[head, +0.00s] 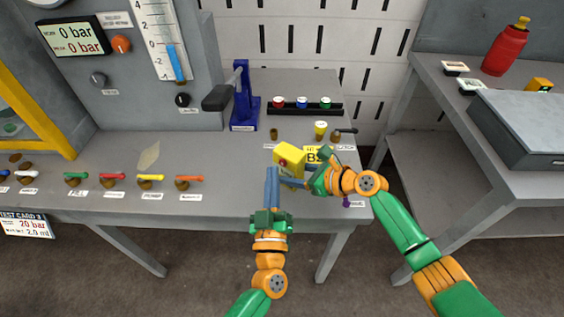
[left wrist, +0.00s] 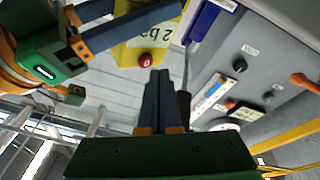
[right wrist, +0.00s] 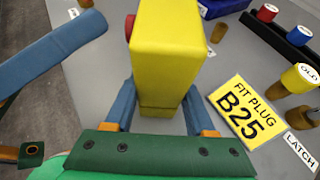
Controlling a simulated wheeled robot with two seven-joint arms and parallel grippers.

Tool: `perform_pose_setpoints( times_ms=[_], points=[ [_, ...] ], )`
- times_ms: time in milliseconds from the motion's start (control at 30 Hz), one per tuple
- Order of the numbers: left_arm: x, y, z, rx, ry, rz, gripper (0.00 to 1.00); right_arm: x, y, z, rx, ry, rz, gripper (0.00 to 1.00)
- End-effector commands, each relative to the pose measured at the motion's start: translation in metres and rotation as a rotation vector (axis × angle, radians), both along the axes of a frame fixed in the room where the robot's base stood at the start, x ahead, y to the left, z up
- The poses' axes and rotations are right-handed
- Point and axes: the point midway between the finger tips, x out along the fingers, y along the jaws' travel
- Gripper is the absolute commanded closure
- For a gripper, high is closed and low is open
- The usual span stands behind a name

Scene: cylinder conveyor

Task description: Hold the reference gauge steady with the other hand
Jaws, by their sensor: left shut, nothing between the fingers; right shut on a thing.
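The reference gauge is a yellow box (head: 289,157) with a red button, near the front right of the bench. My right gripper (head: 308,176) is shut on it; in the right wrist view the yellow body (right wrist: 165,55) sits between the two blue fingers. In the left wrist view, the gauge (left wrist: 128,54) shows its red button and part of a printed reading. My left gripper (head: 272,172) is shut and empty, just left of and in front of the gauge. Its closed fingertips (left wrist: 159,74) point towards the button side and appear apart from it.
A "FIT PLUG B25" card (right wrist: 240,110) lies beside the gauge. A blue lever press (head: 243,105) and a rack (head: 300,107) with red, white-blue and green caps stand behind. Coloured handles (head: 150,178) line the bench front left. A side table (head: 470,110) stands right.

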Motion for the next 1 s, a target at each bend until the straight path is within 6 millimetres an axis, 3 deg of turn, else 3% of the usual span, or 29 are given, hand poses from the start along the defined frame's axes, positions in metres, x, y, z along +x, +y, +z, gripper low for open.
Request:
perform_pose_setpoints(
  times_ms=[1000],
  points=[
    [0.0072,-0.0048,0.0,0.0,0.0,0.0,1.0,0.0,0.0,-0.0001,0.0,0.0,0.0,1.0]
  ],
)
